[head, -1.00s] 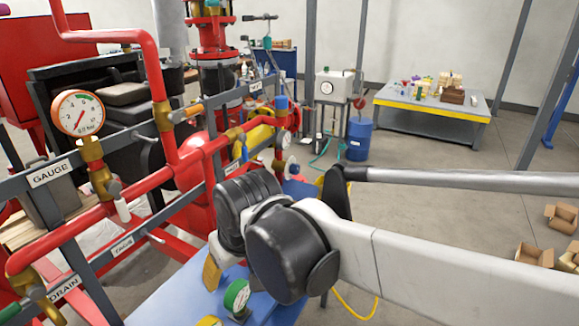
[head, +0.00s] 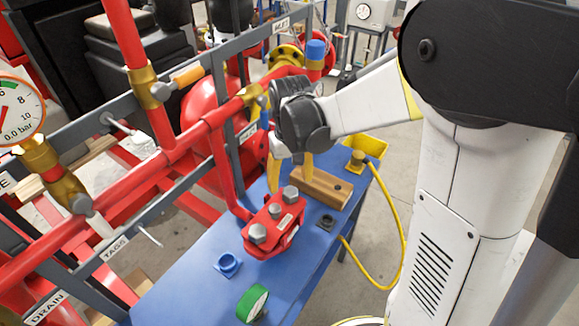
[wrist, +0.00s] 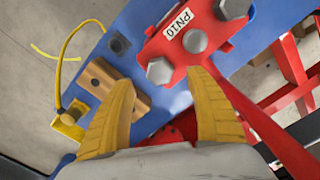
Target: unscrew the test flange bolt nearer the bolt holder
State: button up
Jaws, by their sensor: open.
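The red test flange (head: 272,228) sits on the blue bench, with grey hex bolts along its top. The wooden block with a dark hole (head: 325,188), seemingly the bolt holder, lies just beyond it. The flange bolt nearer this block (head: 290,193) stands at the flange's far end. In the wrist view that bolt (wrist: 160,70) shows between and slightly beyond the yellow fingertips, and the flange carries a PN10 label. My gripper (head: 290,180) is open and empty, pointing down close above that bolt. I cannot tell whether a finger touches it.
The blue bench (head: 190,285) also bears a green tape roll (head: 252,303), a blue ring (head: 228,265), a black square fitting (head: 326,222) and a yellow tray (head: 372,146). Red pipes (head: 165,165) and grey rails run close on the left. A yellow hose hangs at right.

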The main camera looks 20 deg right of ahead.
aim_at(290, 190)
jog(key=shift+f+b, duration=0.6)
jog(key=shift+f, duration=1.8)
jog(key=c, duration=1.3)
jog(key=shift+o, duration=0.7)
jog(key=shift+c, duration=0.7)
